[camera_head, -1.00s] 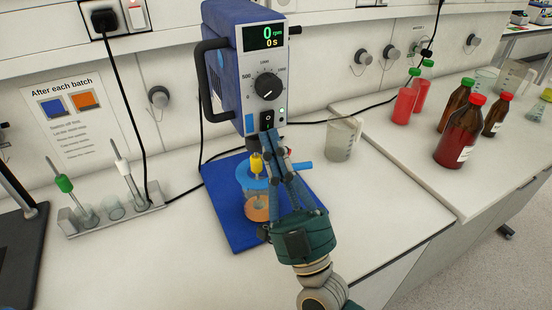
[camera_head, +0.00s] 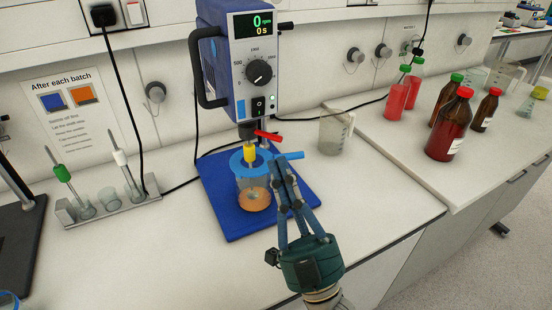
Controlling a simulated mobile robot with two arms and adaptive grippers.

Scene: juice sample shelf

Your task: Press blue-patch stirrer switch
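The blue overhead stirrer (camera_head: 217,75) stands at the back centre. Its black rocker switch (camera_head: 258,106) is on the front below the dial (camera_head: 258,73), with a blue patch (camera_head: 240,109) to its left. The display (camera_head: 253,24) reads 0 rpm and 0 s. A small green light shows beside the switch. A clear vessel with a blue lid (camera_head: 250,160) and orange contents stands on the blue base (camera_head: 221,207) below. My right gripper (camera_head: 281,163) has its fingers together and looks empty, below the switch and apart from it, in front of the vessel. My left gripper is not in view.
A clear beaker (camera_head: 334,133) stands right of the stirrer. Several red and brown bottles (camera_head: 448,127) are on the right bench. A rack with probes (camera_head: 107,205) stands at the left. A red lever (camera_head: 268,135) is below the stirrer head. The front counter is mostly clear.

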